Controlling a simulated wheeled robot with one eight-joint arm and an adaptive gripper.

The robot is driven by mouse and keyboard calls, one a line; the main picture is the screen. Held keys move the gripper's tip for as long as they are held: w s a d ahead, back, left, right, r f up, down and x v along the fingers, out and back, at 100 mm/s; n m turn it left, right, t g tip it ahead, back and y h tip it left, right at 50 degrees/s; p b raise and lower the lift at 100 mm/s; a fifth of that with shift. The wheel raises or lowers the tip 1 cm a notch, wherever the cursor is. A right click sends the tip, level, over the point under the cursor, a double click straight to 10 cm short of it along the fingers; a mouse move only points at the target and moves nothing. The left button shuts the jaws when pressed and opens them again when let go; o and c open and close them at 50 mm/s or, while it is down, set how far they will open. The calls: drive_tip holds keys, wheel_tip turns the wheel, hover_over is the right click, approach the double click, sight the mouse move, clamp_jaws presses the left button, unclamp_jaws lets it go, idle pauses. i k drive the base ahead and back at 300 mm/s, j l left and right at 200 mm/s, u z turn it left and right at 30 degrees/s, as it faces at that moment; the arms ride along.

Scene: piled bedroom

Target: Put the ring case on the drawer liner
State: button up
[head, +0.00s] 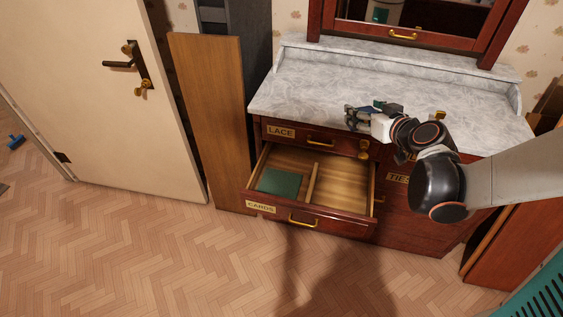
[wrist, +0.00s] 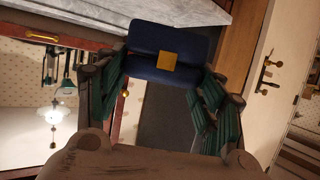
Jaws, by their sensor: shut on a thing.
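The ring case, a dark blue box with a gold plate (wrist: 169,61), sits between the green-padded fingers of my gripper (wrist: 168,78) in the wrist view. My gripper (head: 354,117) is shut on it, above the front of the marble top in the head view. There the case is too small and covered to make out clearly. The drawer liner (head: 280,183) is a flat green patch in the left compartment of the open drawer, below and left of my gripper. Nothing lies on the visible liner.
The open CARDS drawer (head: 310,220) has a wooden divider (head: 311,183) and a bare right compartment. The shut LACE drawer (head: 310,138) is above it. The marble top (head: 310,85) looks clear. A wooden panel (head: 212,120) and a white door (head: 110,100) stand left.

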sight(279, 185)
drive_tip(key=i+l+u, duration=0.1)
drive_tip(key=l, duration=0.4)
drive_tip(key=i+l, duration=0.1)
drive_tip(key=l, duration=0.45)
drive_tip(key=l+u, duration=0.15)
drive_tip(key=l, duration=0.4)
drive_tip(key=u, duration=1.1)
drive_tip(key=i+l, duration=0.05)
